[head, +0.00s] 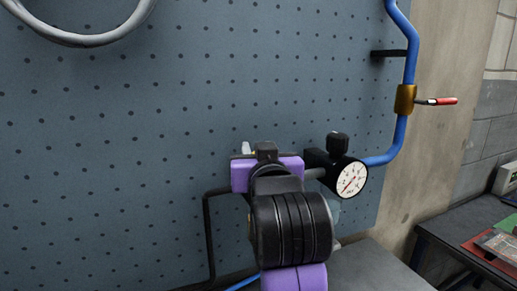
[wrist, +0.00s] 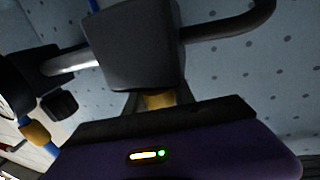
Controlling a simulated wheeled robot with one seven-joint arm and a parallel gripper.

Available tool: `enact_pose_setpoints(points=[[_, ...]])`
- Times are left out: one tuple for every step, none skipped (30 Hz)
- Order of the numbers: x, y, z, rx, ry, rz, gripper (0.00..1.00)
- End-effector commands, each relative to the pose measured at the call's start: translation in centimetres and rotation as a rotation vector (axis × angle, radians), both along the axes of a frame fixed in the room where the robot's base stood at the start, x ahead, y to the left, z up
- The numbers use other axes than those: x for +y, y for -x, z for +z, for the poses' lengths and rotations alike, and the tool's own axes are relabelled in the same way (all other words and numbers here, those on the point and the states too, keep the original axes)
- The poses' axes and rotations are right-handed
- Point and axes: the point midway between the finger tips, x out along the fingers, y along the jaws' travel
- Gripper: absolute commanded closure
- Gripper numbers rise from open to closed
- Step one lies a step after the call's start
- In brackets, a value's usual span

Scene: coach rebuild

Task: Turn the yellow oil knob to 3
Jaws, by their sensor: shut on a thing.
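The yellow oil knob (wrist: 159,100) shows as a small yellow patch in the wrist view, under a dark block-shaped unit (wrist: 132,45). My gripper (wrist: 160,108) is shut on the knob, with a finger on each side of it. Most of the knob is hidden by the gripper, and no scale number or pointer on it can be read. In the head view my purple gripper (head: 268,172) is in front of the pegboard, and my wrist hides the knob and most of the unit.
A round white gauge (head: 351,179) and a black knob (head: 337,144) sit just right of my gripper. A blue pipe (head: 398,135) carries a brass valve (head: 405,99) with a red handle (head: 443,101). The pegboard (head: 130,130) is close behind; a dark pipe (head: 208,235) runs left.

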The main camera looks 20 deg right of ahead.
Motion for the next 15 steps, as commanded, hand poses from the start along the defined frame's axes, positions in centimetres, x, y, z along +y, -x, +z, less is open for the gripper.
enact_pose_setpoints(points=[[0.01,0.01,0.01,-0.001,-0.001,0.0,1.0],[0.01,0.01,0.01,-0.001,-0.001,0.0,1.0],[0.01,0.01,0.02,-0.001,-0.001,0.0,1.0],[0.01,0.01,0.02,-0.001,-0.001,0.0,1.0],[0.01,0.01,0.02,-0.001,-0.001,-0.001,0.64],[0.01,0.01,0.02,-0.001,-0.001,-0.001,0.56],[0.01,0.02,0.02,-0.001,-0.001,-0.001,0.5],[0.01,0.02,0.02,-0.001,-0.001,-0.001,0.48],[0.01,0.02,0.02,-0.001,-0.001,-0.001,0.48],[0.01,0.02,0.02,-0.001,-0.001,-0.001,0.48],[0.01,0.02,0.02,-0.001,-0.001,-0.001,0.48],[0.01,0.02,0.02,-0.001,-0.001,-0.001,0.48],[0.01,0.02,0.02,-0.001,-0.001,-0.001,0.48],[0.01,0.02,0.02,0.0,-0.001,-0.001,0.48],[0.01,0.02,0.02,0.0,-0.001,-0.001,0.48]])
